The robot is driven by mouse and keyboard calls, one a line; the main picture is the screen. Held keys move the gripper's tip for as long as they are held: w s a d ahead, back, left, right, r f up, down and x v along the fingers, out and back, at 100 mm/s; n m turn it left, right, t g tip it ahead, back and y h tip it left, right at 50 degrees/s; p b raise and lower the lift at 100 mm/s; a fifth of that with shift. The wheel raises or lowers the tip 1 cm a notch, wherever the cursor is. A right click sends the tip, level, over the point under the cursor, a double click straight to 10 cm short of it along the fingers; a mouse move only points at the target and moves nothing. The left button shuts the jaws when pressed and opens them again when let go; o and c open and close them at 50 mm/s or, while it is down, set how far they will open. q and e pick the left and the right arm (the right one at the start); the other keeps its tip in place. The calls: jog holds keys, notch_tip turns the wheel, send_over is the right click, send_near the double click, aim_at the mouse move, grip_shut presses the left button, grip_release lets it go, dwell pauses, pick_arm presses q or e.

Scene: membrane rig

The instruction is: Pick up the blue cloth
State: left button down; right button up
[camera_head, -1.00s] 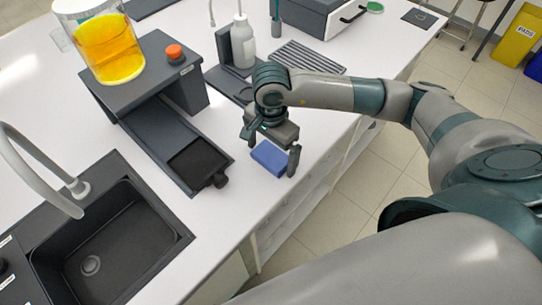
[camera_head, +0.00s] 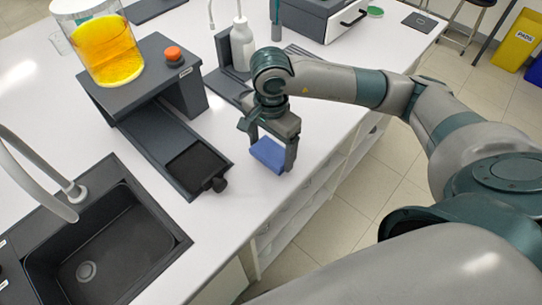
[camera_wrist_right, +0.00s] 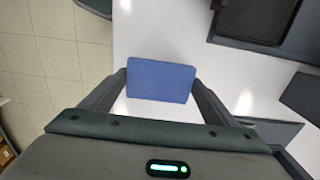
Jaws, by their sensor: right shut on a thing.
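The blue cloth (camera_head: 268,155) is a flat, folded rectangle near the front edge of the white bench. My right gripper (camera_head: 272,158) comes down over it from above, with one finger on each side. In the right wrist view the cloth (camera_wrist_right: 161,81) spans the gap between the two fingers of the right gripper (camera_wrist_right: 161,88), which is shut on it. Whether the cloth is clear of the bench top is hard to tell. My left gripper is in neither view.
A dark stand holds a beaker of orange liquid (camera_head: 112,48), with a ramp and black tray (camera_head: 196,167) left of the cloth. A black sink (camera_head: 100,240) with a grey tap is at lower left. A white bottle (camera_head: 242,45) stands behind my right arm. The bench edge is close on the right.

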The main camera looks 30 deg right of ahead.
jog(key=s+d+r+p, duration=0.4)
jog(key=s+r+p, duration=0.3)
jog(key=s+p, duration=0.4)
jog(key=shift+r, duration=0.35)
dwell(0.4)
dwell(0.4)
jog(key=shift+o, duration=1.1)
jog(key=shift+c, duration=0.7)
jog(key=shift+w, duration=0.1)
